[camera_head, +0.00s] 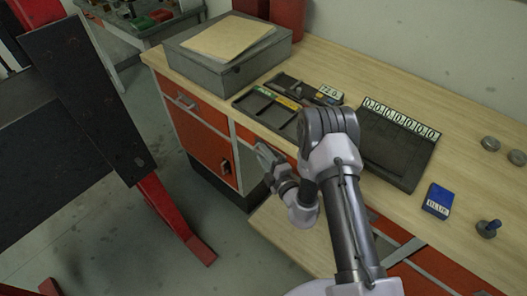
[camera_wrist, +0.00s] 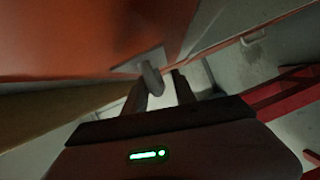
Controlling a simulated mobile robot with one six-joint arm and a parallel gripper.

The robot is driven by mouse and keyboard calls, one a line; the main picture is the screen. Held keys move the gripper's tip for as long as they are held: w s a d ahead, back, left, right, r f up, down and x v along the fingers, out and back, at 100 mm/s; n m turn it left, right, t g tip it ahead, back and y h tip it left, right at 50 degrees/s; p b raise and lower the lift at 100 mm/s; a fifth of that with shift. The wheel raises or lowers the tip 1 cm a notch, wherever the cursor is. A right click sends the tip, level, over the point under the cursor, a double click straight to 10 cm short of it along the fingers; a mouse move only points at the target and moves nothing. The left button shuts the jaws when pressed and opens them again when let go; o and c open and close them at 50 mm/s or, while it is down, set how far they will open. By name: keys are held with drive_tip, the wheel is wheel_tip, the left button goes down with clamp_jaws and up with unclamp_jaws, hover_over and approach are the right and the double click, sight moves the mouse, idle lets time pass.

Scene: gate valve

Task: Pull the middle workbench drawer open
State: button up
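The middle drawer of the workbench has an orange front (camera_head: 246,134), mostly hidden behind my arm in the head view. In the wrist view an orange front (camera_wrist: 70,40) fills the upper left, with a grey handle (camera_wrist: 151,78) at its lower right edge. My gripper (camera_head: 266,158) is at the bench front, just below the worktop edge. In the wrist view its two dark fingers (camera_wrist: 161,88) are apart, with a bright gap between them. The handle's end shows at the left finger's tip, overlapping the gap; I cannot tell whether they touch. The drawer looks closed.
The left drawer (camera_head: 192,103) and a cabinet door (camera_head: 205,143) are shut. A wooden shelf (camera_head: 287,238) juts out low below my arm. A grey box (camera_head: 228,55), a dark tray (camera_head: 270,105) and a number panel (camera_head: 395,148) lie on the worktop. A red-legged stand (camera_head: 175,220) is left.

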drive_tip(key=shift+s, duration=0.1)
clamp_jaws()
idle(1.3)
